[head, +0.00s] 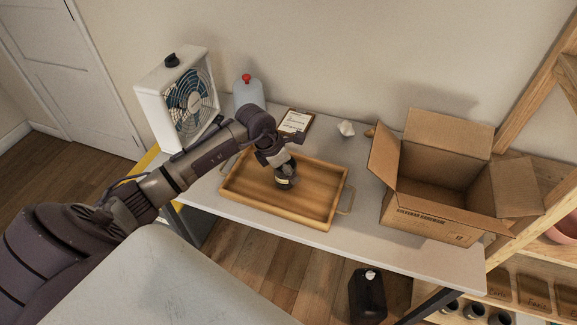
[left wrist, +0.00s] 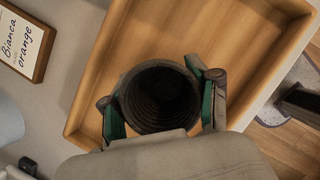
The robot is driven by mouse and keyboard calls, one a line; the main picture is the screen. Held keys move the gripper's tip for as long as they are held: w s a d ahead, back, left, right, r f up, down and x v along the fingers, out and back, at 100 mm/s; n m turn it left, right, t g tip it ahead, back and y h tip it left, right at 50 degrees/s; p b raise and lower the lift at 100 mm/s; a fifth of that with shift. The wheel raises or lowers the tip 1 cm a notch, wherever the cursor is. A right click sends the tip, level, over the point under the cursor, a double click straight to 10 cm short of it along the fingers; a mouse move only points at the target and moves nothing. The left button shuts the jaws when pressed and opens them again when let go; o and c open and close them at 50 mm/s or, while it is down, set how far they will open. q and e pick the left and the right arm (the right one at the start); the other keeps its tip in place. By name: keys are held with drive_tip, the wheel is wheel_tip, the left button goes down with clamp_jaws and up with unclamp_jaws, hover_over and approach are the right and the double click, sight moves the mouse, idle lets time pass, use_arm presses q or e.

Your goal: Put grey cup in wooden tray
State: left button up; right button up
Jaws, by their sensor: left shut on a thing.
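The grey cup (left wrist: 160,97) is dark and round, and I look into its open mouth in the left wrist view. My left gripper (left wrist: 163,110) is shut on it, with one green-padded finger on each side. In the head view the cup (head: 284,182) is under the left gripper (head: 283,168), over the middle of the wooden tray. Whether its base touches the tray floor I cannot tell. The wooden tray (head: 244,198) lies on the table and has raised walls and side handles. My right gripper does not show.
An open cardboard box (head: 430,221) stands right of the tray on the grey table (head: 375,245).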

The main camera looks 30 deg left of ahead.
use_arm(q)
drive_tip(key=o, duration=1.3)
drive_tip(key=shift+o, duration=0.2)
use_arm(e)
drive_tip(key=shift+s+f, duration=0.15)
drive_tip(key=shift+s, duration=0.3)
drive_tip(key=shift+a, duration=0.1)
use_arm(q)
drive_tip(key=shift+r, duration=0.1)
drive_tip(key=shift+a+r, duration=0.1)
drive_tip(key=shift+r, duration=0.2)
drive_tip(key=b+v, duration=0.1)
drive_tip(key=v, duration=1)
drive_tip(key=shift+s+b, duration=0.25)
drive_tip(key=shift+b, duration=0.05)
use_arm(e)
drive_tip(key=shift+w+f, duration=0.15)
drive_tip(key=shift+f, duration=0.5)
use_arm(q)
drive_tip(key=shift+r, duration=0.1)
